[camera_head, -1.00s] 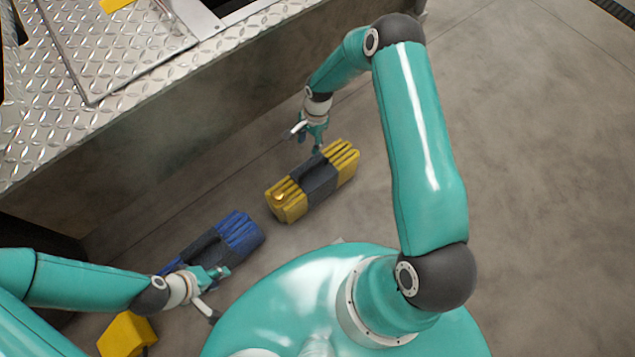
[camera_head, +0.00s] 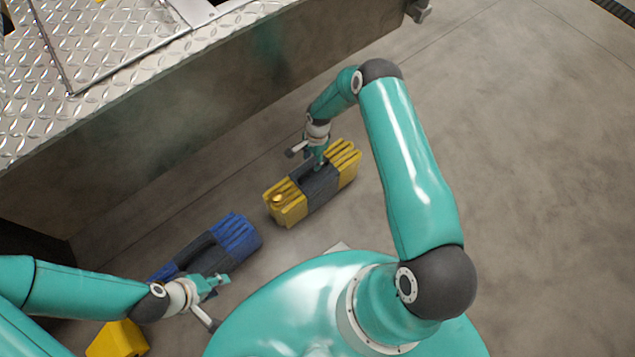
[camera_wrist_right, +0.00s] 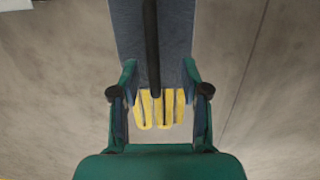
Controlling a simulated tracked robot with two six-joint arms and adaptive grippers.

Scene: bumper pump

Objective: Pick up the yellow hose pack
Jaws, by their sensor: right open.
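The yellow hose pack (camera_head: 287,207) lies on the floor in the head view, with yellow ribbed ends and a dark grey middle that carries a handle. My right gripper (camera_head: 320,160) is above its far side, close to the grey middle. In the right wrist view, the open fingers of my right gripper (camera_wrist_right: 160,105) stand on either side of the pack's yellow ribs (camera_wrist_right: 160,108), and the dark handle bar runs between them. I cannot tell whether they touch the pack. My left gripper (camera_head: 214,290) is over the near side of the blue pack; its jaw state is unclear.
A blue pack (camera_head: 236,236) lies on the floor left of the yellow one. A yellow block (camera_head: 118,340) sits at the lower left. A metal tread-plate platform (camera_head: 90,120) rises behind the packs. The floor (camera_head: 530,180) on the right is clear.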

